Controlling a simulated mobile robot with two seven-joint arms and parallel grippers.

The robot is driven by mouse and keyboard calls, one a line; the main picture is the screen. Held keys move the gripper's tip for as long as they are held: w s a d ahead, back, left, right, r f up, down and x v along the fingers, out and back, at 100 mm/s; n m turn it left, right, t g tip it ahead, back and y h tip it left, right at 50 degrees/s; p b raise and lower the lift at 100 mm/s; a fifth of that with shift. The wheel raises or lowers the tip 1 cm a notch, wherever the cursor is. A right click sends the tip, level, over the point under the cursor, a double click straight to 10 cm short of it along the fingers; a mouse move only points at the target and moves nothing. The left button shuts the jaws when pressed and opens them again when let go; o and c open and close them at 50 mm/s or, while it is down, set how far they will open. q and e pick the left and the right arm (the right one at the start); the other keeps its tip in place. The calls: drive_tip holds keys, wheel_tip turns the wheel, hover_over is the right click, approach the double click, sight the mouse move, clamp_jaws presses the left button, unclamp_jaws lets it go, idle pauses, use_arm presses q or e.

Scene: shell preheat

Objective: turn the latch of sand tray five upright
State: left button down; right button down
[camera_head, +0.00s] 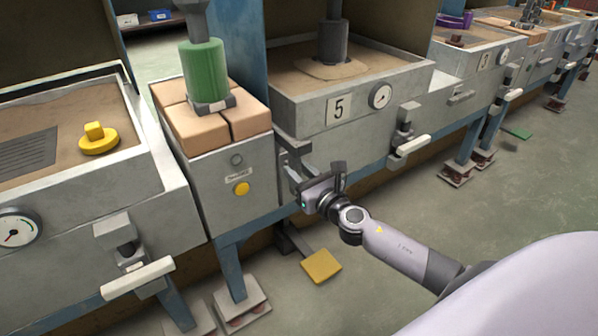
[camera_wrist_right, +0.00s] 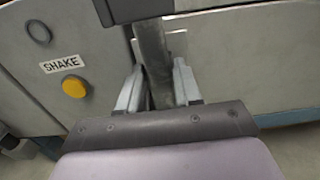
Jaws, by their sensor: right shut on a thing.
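Sand tray five (camera_head: 296,102) is a grey steel box with sand in it and a "5" plate on its front. My right gripper (camera_head: 306,180) is low at the tray's left front corner, beside the button cabinet. In the wrist view the right gripper (camera_wrist_right: 158,80) has its two fingers shut on a dark grey bar, the latch (camera_wrist_right: 152,48), which stands near upright with a slight tilt there. In the head view the gripper largely hides the latch. My left gripper is not in view.
The cabinet (camera_head: 232,165) left of the gripper carries a yellow button (camera_head: 241,188), labelled SHAKE in the wrist view. A white-handled fitting (camera_head: 410,145) juts from the tray's right front. A yellow pedal (camera_head: 321,266) is on the floor below. The floor at right is mostly clear.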

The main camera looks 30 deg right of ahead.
drive_tip(key=c, duration=0.9)
unclamp_jaws()
drive_tip(key=shift+c, duration=0.2)
drive_tip(key=shift+s+d+p, duration=0.15)
drive_tip(key=shift+s, duration=1.65)
drive_tip(key=shift+s+d+p, duration=0.15)
drive_tip(key=shift+s, duration=1.6)
drive_tip(key=shift+a, duration=0.1)
